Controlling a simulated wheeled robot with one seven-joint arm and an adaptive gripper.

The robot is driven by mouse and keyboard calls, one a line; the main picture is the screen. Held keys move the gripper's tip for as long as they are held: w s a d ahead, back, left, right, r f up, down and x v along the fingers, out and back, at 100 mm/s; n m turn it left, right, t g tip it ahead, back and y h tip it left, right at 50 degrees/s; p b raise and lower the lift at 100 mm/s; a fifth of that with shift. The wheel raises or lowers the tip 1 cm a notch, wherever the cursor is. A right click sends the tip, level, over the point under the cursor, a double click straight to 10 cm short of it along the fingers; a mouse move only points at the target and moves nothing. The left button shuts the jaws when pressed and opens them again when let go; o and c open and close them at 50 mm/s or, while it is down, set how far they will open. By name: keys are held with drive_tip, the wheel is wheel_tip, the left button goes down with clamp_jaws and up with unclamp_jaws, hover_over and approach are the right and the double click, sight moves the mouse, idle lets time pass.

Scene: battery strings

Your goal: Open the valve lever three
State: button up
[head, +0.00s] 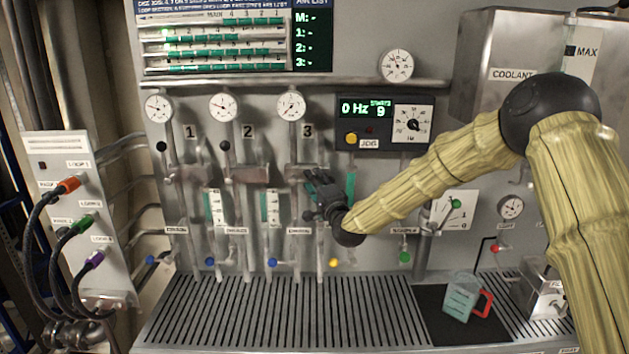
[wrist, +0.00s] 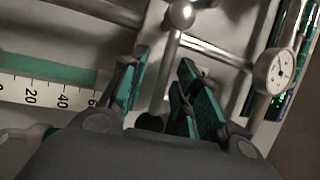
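Valve lever three is at the pipe under the number 3 (head: 307,131); its handle is mostly hidden by my gripper in the head view. My gripper (head: 318,190) is at that pipe, in front of the panel. In the wrist view, my gripper (wrist: 165,95) has its green-padded fingers apart. A thin metal lever rod (wrist: 168,65) runs from a grey round joint (wrist: 180,15) down between the fingers. A dark ball knob (wrist: 150,122) shows low between them, partly hidden. I cannot tell whether either finger touches it.
Similar levers with black knobs stand upright at valve one (head: 161,147) and valve two (head: 225,146). Pressure gauge three (head: 291,105) is above my gripper. Blue knobs (head: 272,262) and a yellow knob (head: 333,262) are below. A jug (head: 461,297) stands lower right.

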drive_tip(key=shift+c, duration=0.3)
clamp_jaws()
